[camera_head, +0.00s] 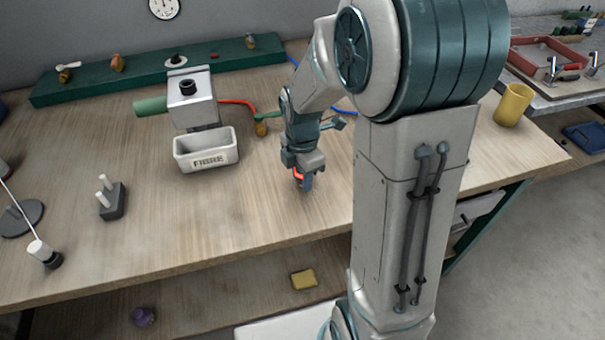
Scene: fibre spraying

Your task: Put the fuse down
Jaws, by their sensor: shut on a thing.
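My gripper (302,178) points down over the middle of the wooden workbench (240,215), to the right of the white box marked FIBRE. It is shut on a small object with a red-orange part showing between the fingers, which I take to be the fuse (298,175). Most of the fuse is hidden by the fingers. I cannot tell whether it touches the bench top.
The FIBRE box (207,163) stands in front of a grey machine (192,100) with red and green lines. A dark block with two white pegs (112,200) is at left. A yellow cup (513,105) is at right. Bare bench lies in front of my gripper.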

